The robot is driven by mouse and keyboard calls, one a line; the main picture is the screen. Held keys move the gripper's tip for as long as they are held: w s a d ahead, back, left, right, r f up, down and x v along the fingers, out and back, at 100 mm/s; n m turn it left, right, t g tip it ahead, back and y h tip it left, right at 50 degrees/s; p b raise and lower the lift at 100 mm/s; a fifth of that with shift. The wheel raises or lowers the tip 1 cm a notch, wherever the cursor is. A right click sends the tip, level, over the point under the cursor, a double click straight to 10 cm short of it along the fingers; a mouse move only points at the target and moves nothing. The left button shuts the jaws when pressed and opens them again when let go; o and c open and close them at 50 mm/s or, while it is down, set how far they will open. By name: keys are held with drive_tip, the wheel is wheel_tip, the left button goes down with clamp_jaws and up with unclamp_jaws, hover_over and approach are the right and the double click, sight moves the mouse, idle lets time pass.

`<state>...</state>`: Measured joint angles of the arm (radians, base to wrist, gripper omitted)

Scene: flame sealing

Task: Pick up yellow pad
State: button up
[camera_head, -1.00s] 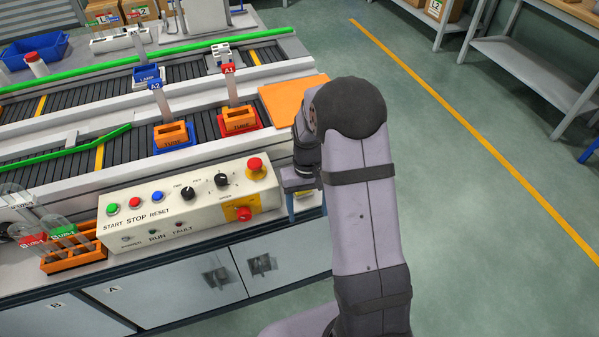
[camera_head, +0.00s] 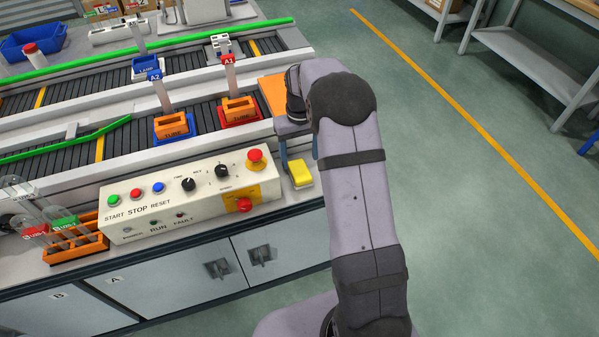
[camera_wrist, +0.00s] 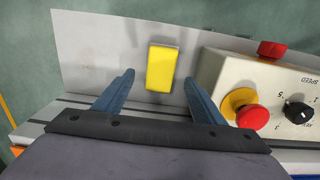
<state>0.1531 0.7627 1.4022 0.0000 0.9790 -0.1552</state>
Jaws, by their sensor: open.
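The yellow pad (camera_head: 300,173) lies on the light counter just right of the control box, near the counter's right end. In the wrist view the yellow pad (camera_wrist: 161,68) is a plain upright rectangle, lying ahead of and between the spread blue fingers. My gripper (camera_wrist: 160,80) is open and empty, with a finger on each side of the pad's line and clear of it. In the head view my gripper (camera_head: 284,157) points down just left of and behind the pad, partly hidden by my wrist.
The control box (camera_head: 190,200) stands close beside the pad, with a red emergency button (camera_wrist: 252,116) sticking out nearby. An orange plate (camera_head: 272,95) lies behind my gripper. A rack (camera_head: 75,243) with tubes stands at the left. Floor lies open beyond the counter's right edge.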

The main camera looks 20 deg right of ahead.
sight(300, 169)
drive_tip(key=shift+f+p, duration=0.8)
drive_tip(key=shift+f, duration=1.9)
drive_tip(key=c, duration=1.3)
drive_tip(key=shift+o, duration=0.2)
wheel_tip(300, 169, up, 10)
drive_tip(key=b, duration=0.1)
drive_tip(key=shift+b, duration=0.4)
